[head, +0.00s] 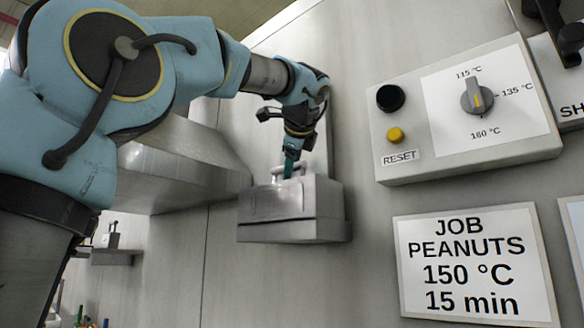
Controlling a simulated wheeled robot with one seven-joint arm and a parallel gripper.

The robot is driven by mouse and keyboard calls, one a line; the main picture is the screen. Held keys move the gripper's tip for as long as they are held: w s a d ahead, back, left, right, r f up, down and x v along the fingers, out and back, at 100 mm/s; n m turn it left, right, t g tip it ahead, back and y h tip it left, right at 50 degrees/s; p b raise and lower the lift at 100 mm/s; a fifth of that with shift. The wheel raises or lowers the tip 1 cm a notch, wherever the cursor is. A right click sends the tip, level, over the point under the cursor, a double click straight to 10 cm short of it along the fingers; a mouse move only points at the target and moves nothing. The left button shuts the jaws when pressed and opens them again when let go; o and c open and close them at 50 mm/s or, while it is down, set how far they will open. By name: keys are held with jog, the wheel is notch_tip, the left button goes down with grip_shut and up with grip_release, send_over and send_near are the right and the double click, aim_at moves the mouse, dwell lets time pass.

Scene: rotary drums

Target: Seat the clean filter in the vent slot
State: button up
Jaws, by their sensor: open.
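A grey metal box (290,215) sticks out from the wall panel in the middle of the head view. A pale loop handle (277,174) stands at its top. The box may be the vent housing with a filter in it, but I cannot tell a clean filter or the slot opening apart here. My gripper (291,168) points down at the top of the box, with its teal fingers beside the handle. It is open; the fingertips are small and partly hidden, and I cannot tell whether they touch the handle.
A small shelf (118,257) on the left holds a grey handled item (112,238). A sloped metal duct (180,170) lies left of the box. A control box (465,110) with a dial and a job sign (475,262) are on the right.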

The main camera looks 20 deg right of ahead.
jog(key=shift+s, duration=0.1)
jog(key=b+v, duration=0.1)
jog(key=v, duration=0.9)
jog(key=shift+s+r, duration=0.2)
jog(key=shift+s, duration=0.05)
jog(key=shift+a, duration=0.15)
